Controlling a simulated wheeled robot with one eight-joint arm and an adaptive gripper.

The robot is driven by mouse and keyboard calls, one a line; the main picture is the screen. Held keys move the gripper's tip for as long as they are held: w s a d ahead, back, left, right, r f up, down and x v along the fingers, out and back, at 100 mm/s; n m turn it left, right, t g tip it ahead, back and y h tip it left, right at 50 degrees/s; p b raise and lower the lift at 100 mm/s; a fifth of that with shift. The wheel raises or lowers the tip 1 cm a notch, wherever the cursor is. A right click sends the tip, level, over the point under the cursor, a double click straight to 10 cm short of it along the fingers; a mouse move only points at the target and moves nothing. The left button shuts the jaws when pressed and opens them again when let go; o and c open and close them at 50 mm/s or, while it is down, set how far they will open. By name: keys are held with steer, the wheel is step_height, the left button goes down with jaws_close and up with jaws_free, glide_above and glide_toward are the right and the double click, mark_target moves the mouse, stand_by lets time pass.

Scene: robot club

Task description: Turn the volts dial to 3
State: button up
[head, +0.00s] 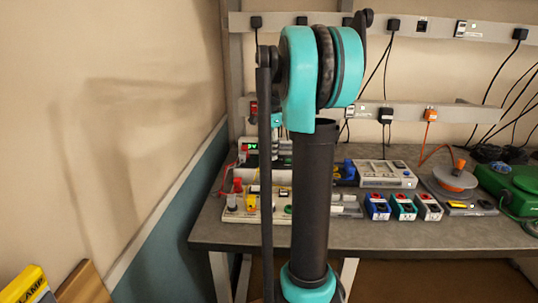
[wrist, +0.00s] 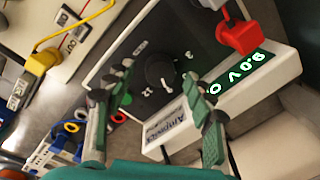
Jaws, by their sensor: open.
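The volts dial (wrist: 158,72) is a round black knob on the dark front panel of a pale bench supply in the wrist view. In the head view the lit display (head: 252,147) shows at the bench's left, while my arm hides the dial.
A red plug (wrist: 238,38) sits in the supply beside the display. A yellow plug with a lead (wrist: 40,62) is at upper left. On the bench (head: 400,234) stand several small coloured boxes, a grey instrument (head: 385,173) and a green case (head: 510,185). A wall is left.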

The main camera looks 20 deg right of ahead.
steer(key=shift+f, duration=1.05)
steer(key=c, duration=1.2)
